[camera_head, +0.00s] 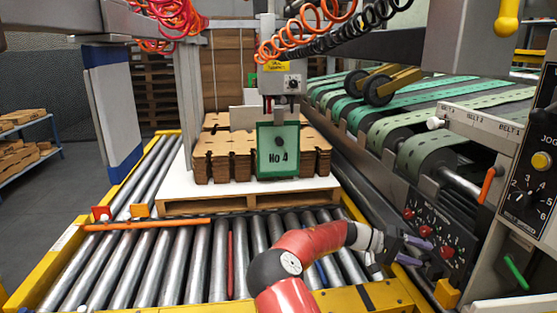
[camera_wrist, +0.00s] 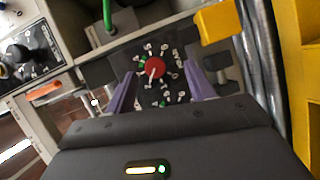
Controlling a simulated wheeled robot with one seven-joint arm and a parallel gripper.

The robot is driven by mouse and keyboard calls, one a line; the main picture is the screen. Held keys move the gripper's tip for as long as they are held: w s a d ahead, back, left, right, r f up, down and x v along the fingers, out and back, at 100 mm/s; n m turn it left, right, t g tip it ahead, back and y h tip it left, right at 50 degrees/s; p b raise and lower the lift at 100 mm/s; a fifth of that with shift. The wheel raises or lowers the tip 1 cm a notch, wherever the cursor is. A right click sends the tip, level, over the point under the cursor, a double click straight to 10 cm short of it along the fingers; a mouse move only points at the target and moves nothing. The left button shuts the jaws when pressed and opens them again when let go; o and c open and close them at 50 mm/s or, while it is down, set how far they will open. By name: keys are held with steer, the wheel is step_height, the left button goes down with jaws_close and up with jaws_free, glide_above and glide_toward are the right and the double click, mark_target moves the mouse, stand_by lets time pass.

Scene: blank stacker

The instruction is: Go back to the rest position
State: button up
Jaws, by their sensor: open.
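My gripper (camera_head: 418,250) is at the end of my red arm, in front of a dark control panel on the machine's side. Its purple fingers are apart and empty. In the wrist view my gripper (camera_wrist: 158,95) shows one purple finger on each side of a red knob (camera_wrist: 155,67) with a white pointer. White markings ring the knob. I cannot tell whether the fingers touch the panel. In the head view the dark panel (camera_head: 428,222) carries several red knobs, partly hidden by my gripper.
A yellow-edged roller conveyor (camera_head: 110,260) lies below my arm. On it is a pallet (camera_head: 250,201) with stacked cardboard blanks (camera_head: 220,160). Green belts (camera_head: 400,130) run behind the panel. A yellow block (camera_head: 447,293) and a green handle (camera_head: 516,272) stand near my gripper.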

steer(key=s+a+f+t+y, duration=0.15)
steer(key=s+a+y, duration=0.25)
steer(key=s+y, duration=0.45)
steer(key=s+a+r+n+t+y, duration=0.2)
steer(key=s+a+r+t+y, duration=0.1)
steer(key=s+a, duration=0.7)
steer(key=s+a+r+n+t+y, duration=0.3)
steer(key=s+a+r+t, duration=0.3)
steer(key=s+a, duration=0.5)
step_height(320, 180, up, 2)
steer(key=shift+a+r, duration=0.15)
steer(key=shift+a, duration=1)
steer(key=shift+w+t+y, duration=0.1)
steer(key=shift+t+y, duration=0.15)
